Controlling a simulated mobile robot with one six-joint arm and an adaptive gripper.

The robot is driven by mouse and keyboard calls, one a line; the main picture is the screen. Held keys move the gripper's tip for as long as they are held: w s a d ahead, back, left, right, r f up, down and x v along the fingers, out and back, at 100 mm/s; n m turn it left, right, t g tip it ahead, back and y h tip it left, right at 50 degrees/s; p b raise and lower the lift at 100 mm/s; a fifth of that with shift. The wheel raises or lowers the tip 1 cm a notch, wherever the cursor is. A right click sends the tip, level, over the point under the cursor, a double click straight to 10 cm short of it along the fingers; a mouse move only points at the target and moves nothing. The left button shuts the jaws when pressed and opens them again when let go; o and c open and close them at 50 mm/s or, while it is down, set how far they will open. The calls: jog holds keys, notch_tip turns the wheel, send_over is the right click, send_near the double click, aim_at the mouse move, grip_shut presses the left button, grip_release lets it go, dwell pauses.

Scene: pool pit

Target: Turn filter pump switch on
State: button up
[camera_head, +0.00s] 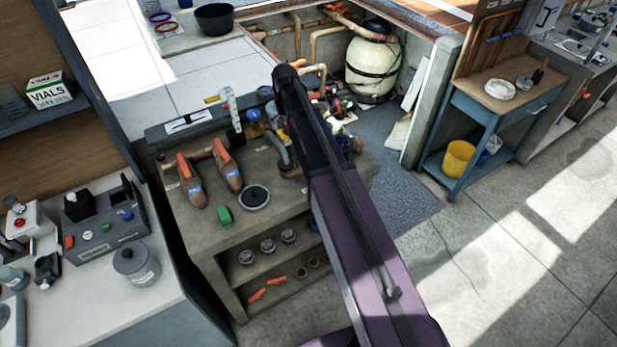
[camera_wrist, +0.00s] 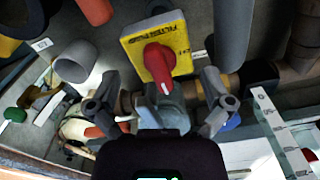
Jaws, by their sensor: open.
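The filter pump switch shows in the wrist view as a yellow plate (camera_wrist: 183,45) with dark lettering that reads partly as "FILTER PUMP". A red rotary knob (camera_wrist: 158,66) with a white mark stands at its middle. My gripper (camera_wrist: 155,98) is open in the wrist view, with one grey finger on each side below the knob. The knob lies just beyond the fingertips, and I cannot tell whether anything touches. In the head view my arm covers the area around the switch and I cannot make out the knob there.
A white filter tank (camera_head: 372,68) stands in the pit behind. A blue side table (camera_head: 483,118) is at the right. Pipes surround the switch closely. Floor at the right is clear.

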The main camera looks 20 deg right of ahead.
aim_at(287, 126)
jog(key=n, duration=0.2)
jog(key=shift+n, duration=0.3)
jog(key=shift+r+p, duration=0.3)
notch_tip(287, 126, up, 14)
jog(key=p, duration=1.4)
jog(key=s+f+m+b, duration=0.1)
jog(key=s+f+b, duration=0.3)
jog(key=s, duration=0.4)
jog(key=s+f+b, duration=0.4)
jog(key=s, duration=0.5)
jog(key=s+f+m+b, duration=0.1)
jog(key=s+f+b, duration=0.2)
jog(key=s, duration=0.6)
jog(key=shift+s+a+f+m+b, duration=0.15)
jog(key=shift+f+m+b, duration=0.15)
jog(key=shift+f+b, duration=0.1)
notch_tip(287, 126, down, 6)
jog(key=b, duration=0.5)
jog(key=shift+r+b, duration=0.1)
jog(key=shift+b, duration=0.25)
dwell(0.8)
